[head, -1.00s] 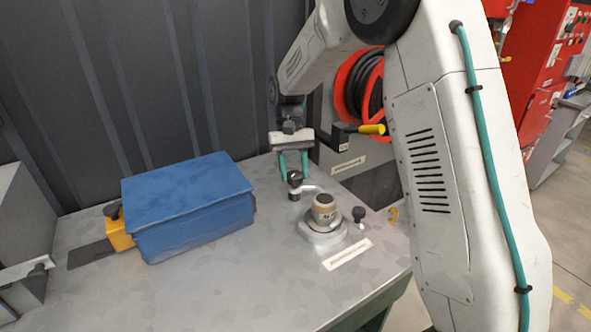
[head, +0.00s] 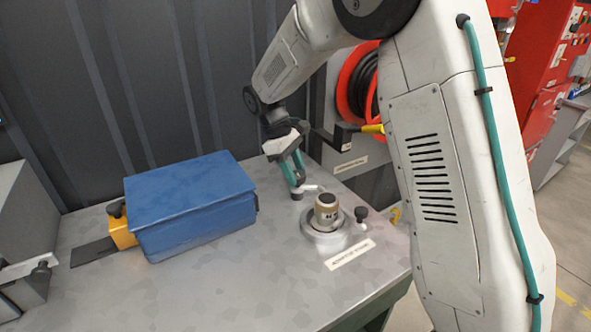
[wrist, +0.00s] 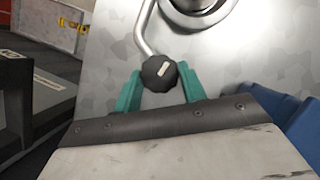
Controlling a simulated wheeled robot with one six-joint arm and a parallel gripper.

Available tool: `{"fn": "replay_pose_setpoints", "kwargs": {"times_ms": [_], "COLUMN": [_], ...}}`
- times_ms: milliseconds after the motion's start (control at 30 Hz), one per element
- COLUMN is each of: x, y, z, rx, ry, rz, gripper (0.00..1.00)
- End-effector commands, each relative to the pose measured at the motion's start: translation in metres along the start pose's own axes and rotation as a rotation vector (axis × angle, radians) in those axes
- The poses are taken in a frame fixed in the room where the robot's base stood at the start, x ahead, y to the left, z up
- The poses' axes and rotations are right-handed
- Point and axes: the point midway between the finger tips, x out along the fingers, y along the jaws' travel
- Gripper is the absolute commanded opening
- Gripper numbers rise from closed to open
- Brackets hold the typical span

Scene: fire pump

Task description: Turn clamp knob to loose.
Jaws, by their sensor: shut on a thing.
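The clamp knob (wrist: 159,73) is black and ribbed with a pale mark on its face. It sits at the end of a bent metal rod (wrist: 146,28) that runs to a round metal base (head: 326,238) holding a tan cylinder (head: 326,210). In the head view the knob (head: 297,195) is small and partly hidden by my fingers. My gripper (wrist: 159,88) has its two teal fingers on either side of the knob, shut on it. In the head view my gripper (head: 297,182) reaches down to the knob at a tilt.
A blue box (head: 190,205) stands left of the gripper on the metal bench (head: 230,285). A yellow block (head: 122,233) with a black knob is beside it. A second black knob (head: 361,213) is right of the round base. A red hose reel (head: 356,85) hangs behind.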

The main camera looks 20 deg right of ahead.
Motion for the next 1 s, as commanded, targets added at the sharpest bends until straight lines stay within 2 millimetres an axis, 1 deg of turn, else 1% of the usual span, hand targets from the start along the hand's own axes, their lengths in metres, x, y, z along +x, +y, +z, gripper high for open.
{"fn": "replay_pose_setpoints", "kwargs": {"times_ms": [33, 200, 400, 933, 967, 1000], "x": [-0.0024, -0.0019, -0.0018, -0.0014, -0.0014, -0.0014], "y": [0.0007, -0.0001, -0.0003, -0.0001, -0.0001, -0.0001], "z": [-0.0006, -0.0007, -0.0004, -0.0001, -0.0001, -0.0001], "rx": [-0.027, -0.112, -0.169, -0.191, -0.191, -0.191], "ry": [0.005, 0.004, 0.004, 0.003, 0.003, 0.003], "rz": [0.018, 0.052, 0.075, 0.084, 0.084, 0.084], "gripper": [0.18, 0.18, 0.18, 0.18, 0.44, 0.55]}}
